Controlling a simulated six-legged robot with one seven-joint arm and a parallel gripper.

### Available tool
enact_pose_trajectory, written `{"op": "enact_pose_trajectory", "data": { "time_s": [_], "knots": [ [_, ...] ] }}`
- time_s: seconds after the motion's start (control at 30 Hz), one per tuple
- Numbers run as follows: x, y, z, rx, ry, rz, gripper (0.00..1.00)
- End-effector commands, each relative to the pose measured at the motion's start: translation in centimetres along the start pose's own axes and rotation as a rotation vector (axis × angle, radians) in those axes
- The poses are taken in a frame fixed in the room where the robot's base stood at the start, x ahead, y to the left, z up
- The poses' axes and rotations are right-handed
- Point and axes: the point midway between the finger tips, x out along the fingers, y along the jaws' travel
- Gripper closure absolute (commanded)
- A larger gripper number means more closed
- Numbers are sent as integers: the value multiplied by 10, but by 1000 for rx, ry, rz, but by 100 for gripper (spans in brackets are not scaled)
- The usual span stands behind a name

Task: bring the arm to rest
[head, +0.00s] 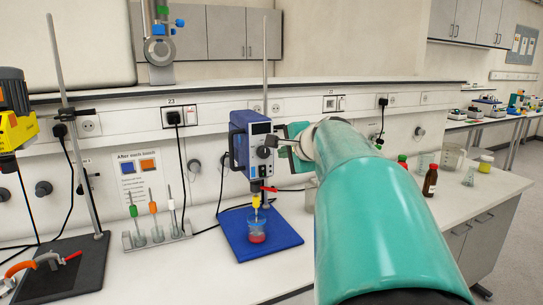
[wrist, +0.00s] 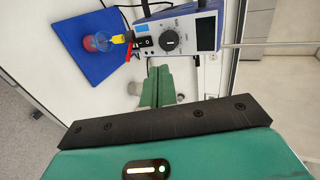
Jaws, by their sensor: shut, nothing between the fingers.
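My arm, with its teal sleeve (head: 365,200), reaches in from the lower right of the head view. My gripper (head: 290,143) is raised in front of the wall, beside the right side of the blue stirrer motor (head: 240,150). In the wrist view the two green fingers of my gripper (wrist: 160,72) are together with nothing held. The stirrer's knob and display face (wrist: 205,33) show just beyond them. Whether the fingers touch the stirrer, I cannot tell. The far side of the gripper is partly hidden by my wrist.
A beaker of red liquid (head: 257,230) stands on the blue base plate (head: 285,238) under the stirrer. A rack (head: 155,240) with several coloured-top tools is to the left. Brown bottles (head: 430,182) and glassware stand right of my arm. The front bench between is clear.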

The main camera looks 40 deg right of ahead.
Motion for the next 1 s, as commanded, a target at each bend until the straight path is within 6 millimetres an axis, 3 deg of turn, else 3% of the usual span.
{"op": "enact_pose_trajectory", "data": {
  "time_s": [0.43,0.57,0.67,0.77,0.9,1.0],
  "knots": [
    [-1,1,0,-1,0,0,100],
    [-2,7,19,-49,-24,20,100],
    [-6,22,60,-164,-82,66,100],
    [-16,52,117,-349,-168,132,100],
    [-44,109,192,-662,-308,221,100],
    [-70,155,232,-896,-407,270,100]
  ]
}}
